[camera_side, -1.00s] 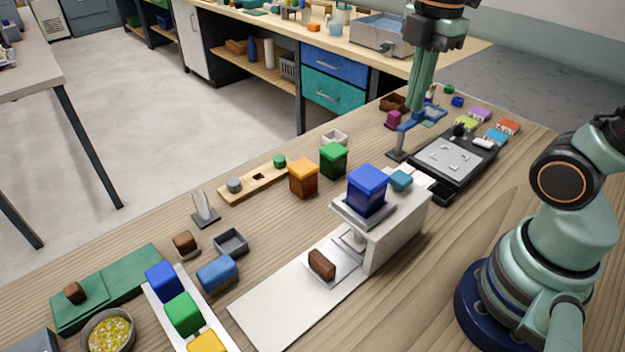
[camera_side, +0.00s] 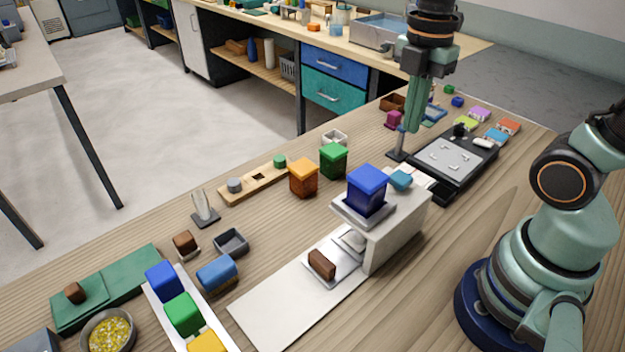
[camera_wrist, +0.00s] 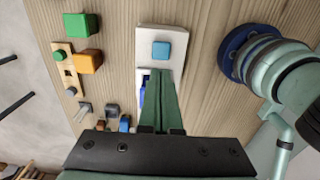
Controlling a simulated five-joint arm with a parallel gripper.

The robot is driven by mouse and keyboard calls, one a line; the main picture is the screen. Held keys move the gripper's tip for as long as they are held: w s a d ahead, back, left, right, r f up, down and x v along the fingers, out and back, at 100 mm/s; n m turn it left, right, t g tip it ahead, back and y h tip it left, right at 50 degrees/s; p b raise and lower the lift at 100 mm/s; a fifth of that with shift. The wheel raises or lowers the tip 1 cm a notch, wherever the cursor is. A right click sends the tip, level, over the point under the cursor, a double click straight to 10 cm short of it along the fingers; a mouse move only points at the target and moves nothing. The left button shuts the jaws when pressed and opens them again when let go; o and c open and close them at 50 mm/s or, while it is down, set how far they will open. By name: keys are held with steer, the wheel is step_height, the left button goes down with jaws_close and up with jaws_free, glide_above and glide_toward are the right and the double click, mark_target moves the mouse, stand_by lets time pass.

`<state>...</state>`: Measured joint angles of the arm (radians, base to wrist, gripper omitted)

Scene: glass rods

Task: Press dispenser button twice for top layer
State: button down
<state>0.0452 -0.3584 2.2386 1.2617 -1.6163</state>
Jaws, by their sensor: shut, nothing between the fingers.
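My gripper (camera_side: 410,130) is shut and empty. In the side view it hangs upright behind the button and appears higher. In the wrist view its fingertips (camera_wrist: 160,75) point toward the button, just below it in the picture. I see no contact. A brown block (camera_side: 322,265) lies on a white plate (camera_side: 312,280) in front of the dispenser.
An orange container (camera_side: 303,178) and a green one (camera_side: 333,160) stand left of the dispenser. A dark device (camera_side: 450,160) lies behind it, near a blue-topped stand. A white strip (camera_side: 280,313) runs toward the front. Bare wood lies right of the dispenser.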

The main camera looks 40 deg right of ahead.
mark_target(401, 177)
step_height(401, 177, down, 10)
steer(key=shift+r, duration=0.15)
stand_by(0.4)
steer(key=shift+s+f, duration=0.1)
steer(key=shift+f, duration=1.2)
step_height(401, 177, up, 15)
steer(key=shift+w+f, duration=0.15)
steer(key=shift+w, duration=0.15)
stand_by(2.3)
